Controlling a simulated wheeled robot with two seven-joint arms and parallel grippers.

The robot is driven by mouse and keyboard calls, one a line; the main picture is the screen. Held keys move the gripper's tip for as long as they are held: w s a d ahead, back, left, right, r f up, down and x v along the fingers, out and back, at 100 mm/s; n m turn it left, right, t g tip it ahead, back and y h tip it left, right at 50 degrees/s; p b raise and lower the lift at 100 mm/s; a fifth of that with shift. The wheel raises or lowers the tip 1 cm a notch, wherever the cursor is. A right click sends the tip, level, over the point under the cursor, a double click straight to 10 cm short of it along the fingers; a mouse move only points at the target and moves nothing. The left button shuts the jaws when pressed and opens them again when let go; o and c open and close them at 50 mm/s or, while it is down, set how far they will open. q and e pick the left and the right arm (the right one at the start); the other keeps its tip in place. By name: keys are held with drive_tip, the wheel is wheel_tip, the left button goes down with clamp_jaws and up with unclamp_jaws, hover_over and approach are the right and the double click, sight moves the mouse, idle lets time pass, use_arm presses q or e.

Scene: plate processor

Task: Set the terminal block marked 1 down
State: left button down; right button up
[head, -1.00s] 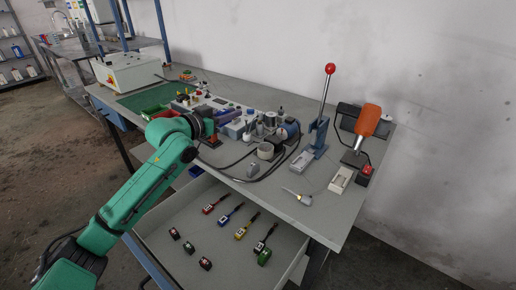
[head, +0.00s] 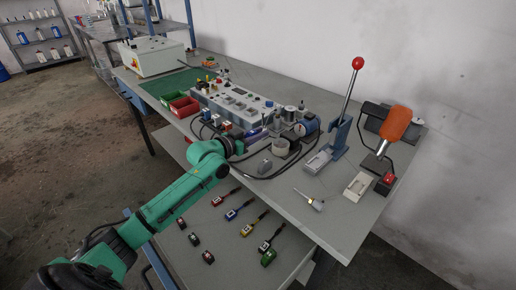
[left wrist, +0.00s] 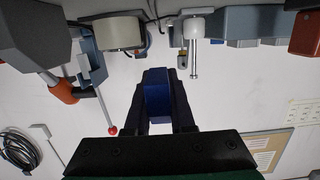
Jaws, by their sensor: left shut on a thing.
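My left gripper (head: 236,146) is over the front part of the workbench, in front of the grey plate processor (head: 232,102). In the left wrist view the same gripper (left wrist: 157,80) is shut on a dark blue block (left wrist: 157,100), which I take for the terminal block; no number can be read on it. The block sits between the two black fingers, and the background behind it is pale wall. In the head view the gripper mostly hides the held block. I cannot tell whether it touches anything below. My right gripper is in neither view.
A red bin (head: 183,107) and a green bin (head: 176,98) stand left of the processor. A lever press (head: 340,132) and an orange-handled tool (head: 394,125) stand right. A screwdriver (head: 310,200) lies near the front edge. An open drawer (head: 222,246) below holds several small tools and blocks.

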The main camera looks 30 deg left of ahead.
sight(258, 152)
use_arm(q)
wheel_tip(258, 152, down, 6)
drive_tip(key=shift+r+b, duration=0.1)
drive_tip(key=shift+b, duration=0.2)
drive_tip(key=shift+f, duration=0.2)
drive_tip(key=c, duration=0.8)
unclamp_jaws()
drive_tip(key=shift+o, duration=0.2)
